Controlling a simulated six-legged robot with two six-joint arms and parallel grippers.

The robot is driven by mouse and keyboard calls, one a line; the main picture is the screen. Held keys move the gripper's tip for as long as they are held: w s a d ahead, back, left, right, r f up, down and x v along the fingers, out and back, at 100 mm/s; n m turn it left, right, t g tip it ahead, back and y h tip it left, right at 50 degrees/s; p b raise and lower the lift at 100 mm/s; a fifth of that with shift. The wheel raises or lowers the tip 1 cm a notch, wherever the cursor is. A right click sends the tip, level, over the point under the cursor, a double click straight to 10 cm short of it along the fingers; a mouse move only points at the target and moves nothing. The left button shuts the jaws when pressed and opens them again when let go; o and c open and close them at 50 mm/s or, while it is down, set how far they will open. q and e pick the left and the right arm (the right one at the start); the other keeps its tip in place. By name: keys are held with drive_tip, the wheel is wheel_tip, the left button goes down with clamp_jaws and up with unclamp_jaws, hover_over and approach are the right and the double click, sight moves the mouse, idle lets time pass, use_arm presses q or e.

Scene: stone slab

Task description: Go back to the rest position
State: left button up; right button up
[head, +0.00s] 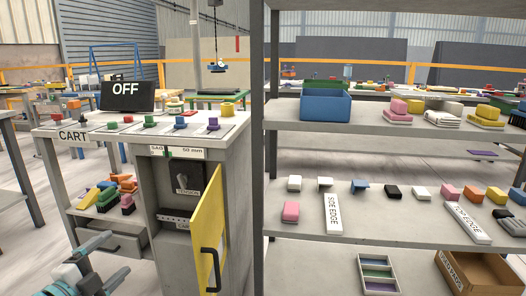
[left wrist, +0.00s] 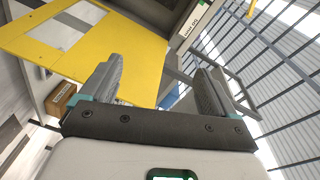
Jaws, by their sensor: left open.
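My left gripper (head: 92,272) is at the lower left of the head view, in front of the grey cart cabinet. In the left wrist view its two fingers (left wrist: 158,88) stand wide apart with nothing between them. The yellow cabinet door (head: 208,240) with a black handle stands open to the right of the gripper in the head view. A large yellow panel also shows beyond the fingers in the left wrist view (left wrist: 110,45). My right gripper is in neither view.
The cart top (head: 105,128) carries an OFF display (head: 127,96) and several coloured knobs. A grey shelf rack (head: 390,125) on the right holds a blue bin (head: 325,106), coloured blocks, a divided tray (head: 378,274) and a cardboard box (head: 480,272). An open drawer (head: 112,238) sits beside the cabinet.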

use_arm(q)
drive_tip(key=d+n+g+h+p, duration=0.2)
drive_tip(key=d+n+g+p, duration=0.35)
drive_tip(key=d+p, duration=1.55)
drive_tip(key=s+d+f+n+g+p, duration=0.1)
drive_tip(key=s+f+n+g+p, duration=0.1)
drive_tip(key=s, duration=0.6)
drive_tip(key=s+d+f+n+g+y+p, duration=0.1)
drive_tip(key=s+d+f+n+g+p, duration=0.1)
drive_tip(key=s+n+g+p, duration=0.3)
drive_tip(key=s+d+f+n+g+p, duration=0.1)
drive_tip(key=s+f+n+g+p, duration=0.2)
drive_tip(key=s+n, duration=0.3)
drive_tip(key=s+f+g, duration=0.1)
drive_tip(key=s, duration=0.4)
drive_tip(key=shift+d+f, duration=0.15)
drive_tip(key=shift+d, duration=0.2)
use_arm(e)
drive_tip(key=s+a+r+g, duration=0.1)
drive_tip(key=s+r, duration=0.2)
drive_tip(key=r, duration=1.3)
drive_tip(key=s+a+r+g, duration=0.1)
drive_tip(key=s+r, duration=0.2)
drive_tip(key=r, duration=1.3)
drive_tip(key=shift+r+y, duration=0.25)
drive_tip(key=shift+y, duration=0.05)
use_arm(q)
drive_tip(key=shift+w, duration=0.1)
